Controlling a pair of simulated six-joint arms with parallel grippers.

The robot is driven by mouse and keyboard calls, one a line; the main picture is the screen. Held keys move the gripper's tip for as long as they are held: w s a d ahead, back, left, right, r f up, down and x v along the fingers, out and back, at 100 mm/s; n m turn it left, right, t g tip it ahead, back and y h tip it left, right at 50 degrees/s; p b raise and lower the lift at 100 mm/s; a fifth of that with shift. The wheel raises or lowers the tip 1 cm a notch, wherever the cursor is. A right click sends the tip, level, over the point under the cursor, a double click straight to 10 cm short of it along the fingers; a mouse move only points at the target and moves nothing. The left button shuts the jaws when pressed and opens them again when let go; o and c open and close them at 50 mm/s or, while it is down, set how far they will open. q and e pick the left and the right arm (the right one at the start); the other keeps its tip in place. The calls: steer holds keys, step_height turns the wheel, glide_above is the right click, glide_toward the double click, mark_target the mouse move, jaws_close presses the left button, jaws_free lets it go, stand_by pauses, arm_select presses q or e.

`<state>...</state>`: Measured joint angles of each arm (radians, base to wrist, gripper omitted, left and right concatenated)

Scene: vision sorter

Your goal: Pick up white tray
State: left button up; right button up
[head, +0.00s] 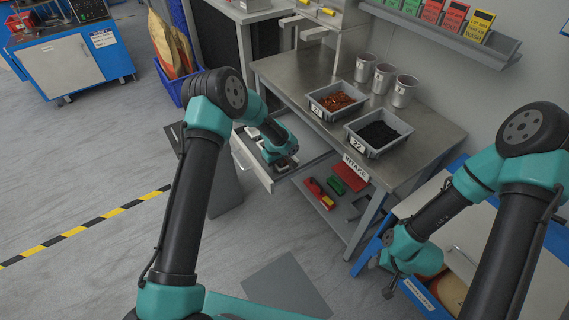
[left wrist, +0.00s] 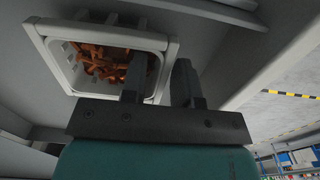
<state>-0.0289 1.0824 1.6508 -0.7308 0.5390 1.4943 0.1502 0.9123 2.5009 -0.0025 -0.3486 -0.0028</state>
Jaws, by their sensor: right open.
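The white tray (left wrist: 166,58) holds reddish-brown pieces and shows in the left wrist view, inside the open drawer (head: 252,165). In the head view my left arm largely hides it. My left gripper (left wrist: 161,80) is at the tray's side rim, one finger over the tray's inside and the other outside, with the rim between them. Whether the fingers press on the rim I cannot tell. In the head view my left gripper (head: 285,160) reaches down into the drawer. My right gripper (head: 391,282) is open and empty, low at the right.
Above the drawer is a steel bench with grey bin 23 (head: 322,111) of brown pieces, grey bin 22 (head: 360,145) of black pieces, and several metal cups (head: 384,78). A lower shelf holds red and green items (head: 320,193). Open floor lies left of the drawer.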

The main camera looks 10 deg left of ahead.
arm_select(q)
jaws_close()
step_height(320, 180, up, 10)
steer(key=shift+r, duration=0.1)
stand_by(0.7)
stand_by(0.4)
